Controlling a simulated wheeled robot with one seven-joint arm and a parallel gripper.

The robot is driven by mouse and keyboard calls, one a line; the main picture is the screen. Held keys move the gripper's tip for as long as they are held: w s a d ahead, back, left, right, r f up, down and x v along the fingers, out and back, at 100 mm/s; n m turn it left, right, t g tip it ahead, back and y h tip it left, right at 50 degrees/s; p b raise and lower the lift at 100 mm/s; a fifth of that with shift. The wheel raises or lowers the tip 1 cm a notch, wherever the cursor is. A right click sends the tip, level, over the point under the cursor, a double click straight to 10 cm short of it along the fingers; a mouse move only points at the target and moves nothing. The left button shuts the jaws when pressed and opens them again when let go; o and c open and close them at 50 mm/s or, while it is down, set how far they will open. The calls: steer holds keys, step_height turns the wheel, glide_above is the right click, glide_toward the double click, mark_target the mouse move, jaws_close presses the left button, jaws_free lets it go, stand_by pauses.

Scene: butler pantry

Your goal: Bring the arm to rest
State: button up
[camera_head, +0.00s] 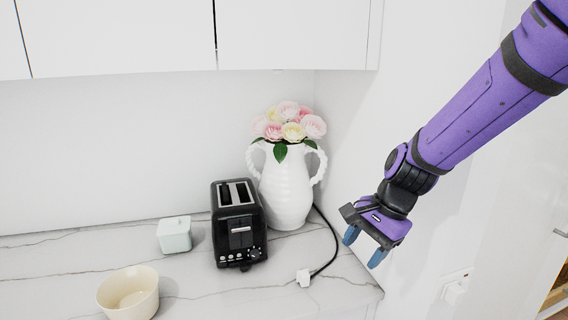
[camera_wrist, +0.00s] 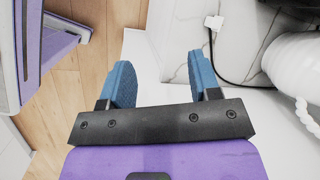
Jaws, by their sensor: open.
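My gripper (camera_head: 364,247) hangs at the end of my purple arm on the right of the head view, pointing down. Its two blue fingers are apart with nothing between them. In the head view it appears by the right end of the marble counter (camera_head: 330,292). In the wrist view the open fingers (camera_wrist: 160,82) point over a white surface at the counter's end, with wooden floor to the left. The gripper touches nothing that I can see.
A black toaster (camera_head: 238,225), a white vase (camera_head: 288,190) with flowers, a small pale box (camera_head: 174,235) and a cream bowl (camera_head: 129,292) stand on the counter. A plug (camera_head: 303,278) with a black cord lies near its right end. White cabinets (camera_head: 120,35) hang above.

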steer(key=s+d+r+n+t+h, duration=0.4)
steer(key=s+d+r+n, duration=0.6)
steer(key=s+d+r, duration=0.4)
steer(key=s+r+t, duration=0.1)
steer(key=s, duration=0.2)
steer(key=shift+d+r, duration=0.15)
steer(key=shift+d, duration=0.25)
